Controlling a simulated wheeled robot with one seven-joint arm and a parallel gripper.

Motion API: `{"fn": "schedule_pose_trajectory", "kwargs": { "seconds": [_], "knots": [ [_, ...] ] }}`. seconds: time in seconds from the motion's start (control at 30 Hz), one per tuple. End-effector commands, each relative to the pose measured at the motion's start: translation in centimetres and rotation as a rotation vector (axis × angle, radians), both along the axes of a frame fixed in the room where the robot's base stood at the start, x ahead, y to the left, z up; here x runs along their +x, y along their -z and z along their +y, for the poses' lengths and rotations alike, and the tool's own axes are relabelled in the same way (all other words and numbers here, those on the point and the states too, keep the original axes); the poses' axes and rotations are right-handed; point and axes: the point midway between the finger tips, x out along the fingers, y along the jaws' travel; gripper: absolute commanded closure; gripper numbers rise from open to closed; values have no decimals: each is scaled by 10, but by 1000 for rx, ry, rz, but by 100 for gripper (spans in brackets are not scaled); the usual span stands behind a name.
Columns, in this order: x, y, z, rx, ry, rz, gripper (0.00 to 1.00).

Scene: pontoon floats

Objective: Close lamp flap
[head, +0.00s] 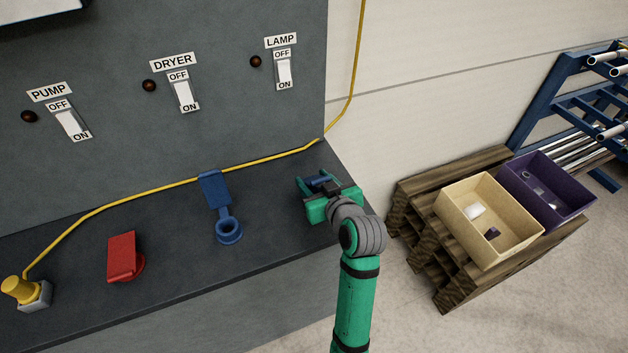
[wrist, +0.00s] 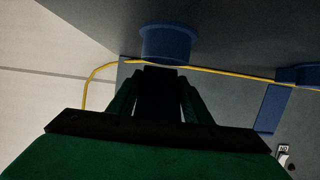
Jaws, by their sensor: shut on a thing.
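My green gripper (head: 313,186) is at the right end of the dark counter, below the LAMP switch. It is shut on the blue lamp flap (head: 325,178), of which only a small part shows between and behind the fingers. In the wrist view the dark fingers (wrist: 158,80) point at the lamp's round blue socket (wrist: 168,45), just beyond their tips. The part of the flap between the fingers is too dark there to make out. The flap's exact angle is hidden.
The blue dryer flap (head: 214,189) stands open behind its ring socket (head: 229,232). The red flap (head: 122,256) lies over its socket. A yellow plug (head: 20,289) and yellow cable (head: 160,188) are at left. Bins (head: 470,252) on a pallet stand right.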

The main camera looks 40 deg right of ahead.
Motion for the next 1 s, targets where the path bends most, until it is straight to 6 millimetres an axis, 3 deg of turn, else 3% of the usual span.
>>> {"fn": "schedule_pose_trajectory", "kwargs": {
  "seconds": [0.13, 0.17, 0.2, 0.23, 0.63, 1.0],
  "knots": [
    [-1, 0, -1, 0, 2, 1, 95],
    [-1, 0, -1, 0, 2, 1, 48],
    [-1, 0, -1, 0, 2, 1, 38],
    [-1, 0, -1, 0, 2, 1, 36],
    [-7, -3, 1, 1, 2, 0, 36],
    [-65, -28, 14, -1, 3, -2, 36]
  ]
}}
